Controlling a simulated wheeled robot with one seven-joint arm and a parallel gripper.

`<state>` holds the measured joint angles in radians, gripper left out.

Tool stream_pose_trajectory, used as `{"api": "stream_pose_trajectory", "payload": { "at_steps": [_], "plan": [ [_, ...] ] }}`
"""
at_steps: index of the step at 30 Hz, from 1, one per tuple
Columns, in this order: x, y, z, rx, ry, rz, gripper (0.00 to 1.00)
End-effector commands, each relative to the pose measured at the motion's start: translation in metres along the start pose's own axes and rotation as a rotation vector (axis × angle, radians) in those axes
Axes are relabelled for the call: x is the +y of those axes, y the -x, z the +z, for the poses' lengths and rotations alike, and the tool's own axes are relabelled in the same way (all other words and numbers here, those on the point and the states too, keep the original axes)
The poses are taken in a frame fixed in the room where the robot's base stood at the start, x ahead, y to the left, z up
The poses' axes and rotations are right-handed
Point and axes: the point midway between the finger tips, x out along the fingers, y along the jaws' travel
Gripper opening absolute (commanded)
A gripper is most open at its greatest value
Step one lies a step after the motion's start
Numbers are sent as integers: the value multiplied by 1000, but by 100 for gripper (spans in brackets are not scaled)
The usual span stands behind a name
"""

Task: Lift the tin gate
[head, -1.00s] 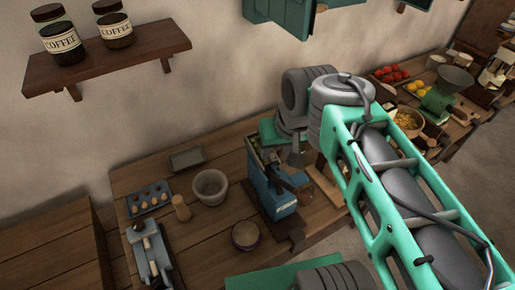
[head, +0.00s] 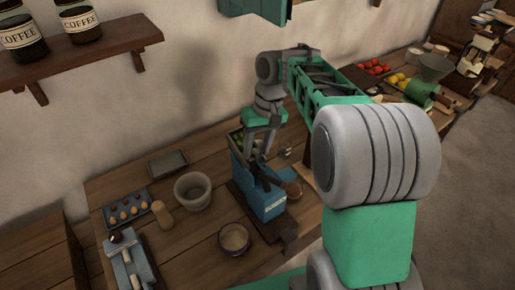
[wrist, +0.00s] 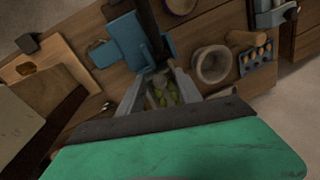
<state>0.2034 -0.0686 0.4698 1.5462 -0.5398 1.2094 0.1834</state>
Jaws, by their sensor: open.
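A blue tin machine (head: 270,208) stands upright on the wooden table. Green round items (wrist: 164,94) lie in its top; they also show at the machine's upper left in the head view. In the wrist view, a blue panel (wrist: 122,40) with a dark bar beside it lies just beyond my fingers. I cannot tell for sure which part is the gate. My gripper (head: 257,158) points down over the top of the machine. In the wrist view its fingers (wrist: 160,85) are apart, with the green items seen between them. Contact with the machine cannot be made out.
A grey pot (head: 192,192), an egg tray (head: 126,210), a wooden pestle (head: 162,215) and a small bowl (head: 234,238) stand left of the machine. A cutting board (wrist: 45,68) lies on the other side. A shelf with coffee jars (head: 78,22) hangs at upper left.

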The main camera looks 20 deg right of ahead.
Motion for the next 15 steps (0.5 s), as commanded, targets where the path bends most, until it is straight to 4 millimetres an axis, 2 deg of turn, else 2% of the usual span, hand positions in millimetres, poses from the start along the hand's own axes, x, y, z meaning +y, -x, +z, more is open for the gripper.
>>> {"api": "stream_pose_trajectory", "payload": {
  "at_steps": [6,15],
  "plan": [
    [0,0,0,1,0,0,39],
    [0,0,0,1,0,0,15]
  ]
}}
